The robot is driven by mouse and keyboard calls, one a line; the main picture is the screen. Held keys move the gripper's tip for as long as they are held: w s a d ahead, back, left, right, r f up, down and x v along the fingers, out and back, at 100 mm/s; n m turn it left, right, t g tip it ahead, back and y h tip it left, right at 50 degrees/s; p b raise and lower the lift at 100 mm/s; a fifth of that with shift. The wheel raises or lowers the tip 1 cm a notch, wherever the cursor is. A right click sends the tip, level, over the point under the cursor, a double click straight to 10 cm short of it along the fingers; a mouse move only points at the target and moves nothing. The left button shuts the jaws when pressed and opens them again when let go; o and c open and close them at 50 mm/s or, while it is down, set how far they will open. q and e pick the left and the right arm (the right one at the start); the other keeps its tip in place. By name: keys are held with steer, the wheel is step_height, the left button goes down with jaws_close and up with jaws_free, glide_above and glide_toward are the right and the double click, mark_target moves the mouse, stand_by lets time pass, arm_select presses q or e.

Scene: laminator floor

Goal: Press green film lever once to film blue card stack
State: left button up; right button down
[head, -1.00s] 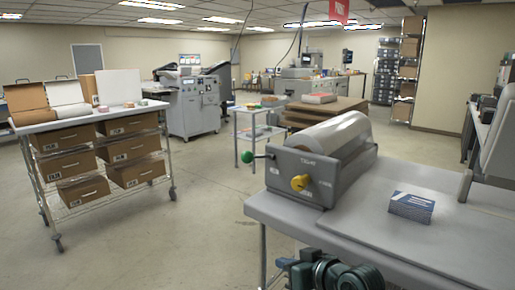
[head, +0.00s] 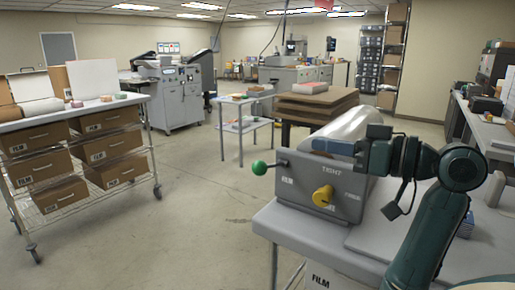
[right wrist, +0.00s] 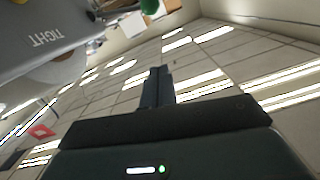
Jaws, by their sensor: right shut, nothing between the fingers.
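The green-knobbed film lever (head: 259,168) sticks out from the left end of the grey laminator (head: 300,190), beside the word FILM. The green knob also shows at the top edge of the right wrist view (right wrist: 149,6). My right gripper (head: 316,145) is shut and empty, above the laminator's front panel in the head view. It is right of the green knob and apart from it. Its closed fingers also show in the right wrist view (right wrist: 158,72). The blue card stack (head: 466,225) is mostly hidden behind my right arm. My left gripper is out of view.
A yellow knob (head: 322,197) sits on the same panel, right of the lever. The clear film roll (head: 345,130) lies behind the panel. A wire cart with film boxes (head: 50,195) stands at left. The floor between cart and bench is free.

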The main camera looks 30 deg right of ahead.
arm_select(q)
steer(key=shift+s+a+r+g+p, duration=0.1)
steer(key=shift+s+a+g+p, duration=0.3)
steer(key=shift+p, duration=1)
arm_select(e)
steer(key=w+a+f, duration=0.4)
steer(key=w+a, duration=0.1)
steer(key=w, duration=0.4)
steer(key=shift+w+f, duration=0.2)
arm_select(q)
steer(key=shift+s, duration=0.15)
